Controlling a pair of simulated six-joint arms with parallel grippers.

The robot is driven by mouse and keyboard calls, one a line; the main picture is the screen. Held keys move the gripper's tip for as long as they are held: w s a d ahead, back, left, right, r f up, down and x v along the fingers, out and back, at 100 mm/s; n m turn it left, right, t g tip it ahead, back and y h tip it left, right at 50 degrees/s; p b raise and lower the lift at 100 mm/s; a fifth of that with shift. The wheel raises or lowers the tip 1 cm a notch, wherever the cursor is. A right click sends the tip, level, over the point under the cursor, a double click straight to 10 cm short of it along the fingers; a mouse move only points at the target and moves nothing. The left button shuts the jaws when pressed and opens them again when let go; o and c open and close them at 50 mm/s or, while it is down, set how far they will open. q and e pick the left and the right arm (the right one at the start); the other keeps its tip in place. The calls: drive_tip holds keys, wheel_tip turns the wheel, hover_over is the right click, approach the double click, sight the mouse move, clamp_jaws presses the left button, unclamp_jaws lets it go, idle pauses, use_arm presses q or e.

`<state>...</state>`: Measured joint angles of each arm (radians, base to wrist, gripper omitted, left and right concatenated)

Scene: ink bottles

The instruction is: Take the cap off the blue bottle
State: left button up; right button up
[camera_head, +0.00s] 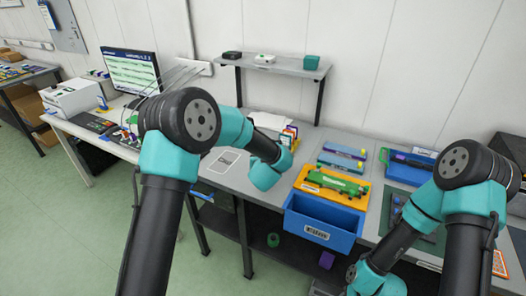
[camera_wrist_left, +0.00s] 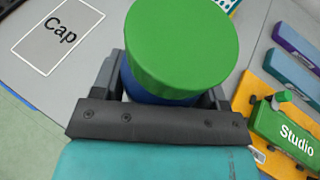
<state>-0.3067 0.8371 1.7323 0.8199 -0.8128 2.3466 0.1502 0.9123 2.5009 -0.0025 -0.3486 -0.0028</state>
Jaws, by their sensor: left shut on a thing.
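In the left wrist view my left gripper (camera_wrist_left: 166,88) is shut around the blue bottle (camera_wrist_left: 150,92). Only a narrow blue band of the bottle shows between the dark fingers. A wide round green cap (camera_wrist_left: 182,42) sits on top of it and hides most of the body. In the head view my left wrist hides the bottle and the fingers. A white-outlined rectangle marked "Cap" (camera_wrist_left: 58,36) lies flat on the grey table, left of the bottle; it is bare. My right arm is at the lower right of the head view, its fingers out of sight.
An orange board (camera_head: 352,198) with a green "Studio" piece (camera_head: 335,181) lies right of my left wrist. A blue bin (camera_head: 322,226) hangs at the table's front edge. Blue trays (camera_head: 409,166) stand farther right. A raised shelf (camera_head: 275,66) stands behind.

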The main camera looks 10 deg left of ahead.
use_arm(q)
drive_tip(key=shift+s+d+r, duration=0.15)
drive_tip(key=shift+s, duration=0.95)
drive_tip(key=shift+s+d+r, duration=0.1)
drive_tip(key=shift+s+d, duration=0.05)
drive_tip(key=shift+s, duration=0.9)
drive_tip(key=o, duration=0.4)
drive_tip(key=c, duration=0.7)
drive_tip(key=shift+o, duration=0.2)
